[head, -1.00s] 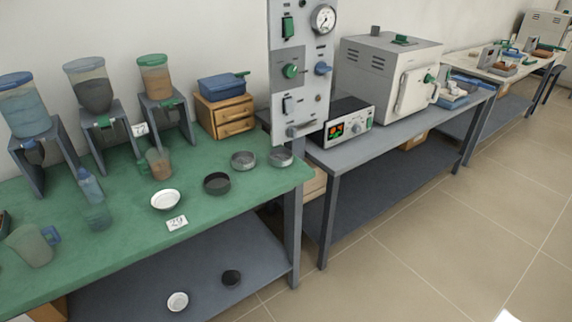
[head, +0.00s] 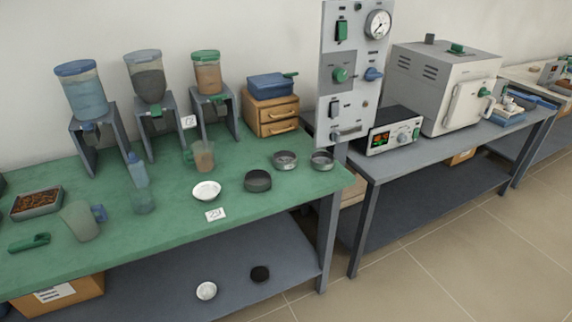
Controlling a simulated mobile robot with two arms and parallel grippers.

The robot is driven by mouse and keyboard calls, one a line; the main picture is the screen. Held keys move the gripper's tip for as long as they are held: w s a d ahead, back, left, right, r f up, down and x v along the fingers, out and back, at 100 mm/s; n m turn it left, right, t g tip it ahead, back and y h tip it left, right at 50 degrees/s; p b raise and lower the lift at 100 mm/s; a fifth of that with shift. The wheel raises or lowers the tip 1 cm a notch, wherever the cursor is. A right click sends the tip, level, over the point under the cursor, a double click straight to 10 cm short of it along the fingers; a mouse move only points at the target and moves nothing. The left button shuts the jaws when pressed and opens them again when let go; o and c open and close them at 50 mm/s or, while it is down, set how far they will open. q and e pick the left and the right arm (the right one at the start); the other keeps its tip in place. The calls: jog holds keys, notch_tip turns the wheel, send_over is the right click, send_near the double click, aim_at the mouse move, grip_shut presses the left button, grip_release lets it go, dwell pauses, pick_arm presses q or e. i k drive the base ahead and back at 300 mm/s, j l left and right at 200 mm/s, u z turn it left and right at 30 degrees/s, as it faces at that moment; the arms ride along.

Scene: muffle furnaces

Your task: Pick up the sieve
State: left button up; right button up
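Several shallow round vessels that look like sieves or pans stand on the green table (head: 100,257). A dark one (head: 257,181) stands right of the white bowl (head: 207,190). A grey metal one (head: 285,160) stands behind it to the right, and another grey one (head: 322,161) is near the table's right end. I cannot tell for sure which is the sieve, as no mesh is clear at this size. Neither of my grippers is in view.
Dispensers with blue (head: 82,92), dark (head: 148,82) and tan (head: 207,75) contents stand at the back. A jug (head: 80,221), a bottle (head: 138,171) and a tray of brown bits (head: 37,202) are left. A control panel (head: 354,75) rises at the right end. Floor (head: 450,260) is clear.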

aim_at(281, 160)
jog(key=u, duration=0.25)
jog(key=i+l+u, duration=0.3)
jog(key=l+u, duration=0.25)
jog(key=l, duration=0.15)
jog(key=i+l+u, duration=0.15)
jog(key=l+u, duration=0.15)
jog(key=l, duration=0.1)
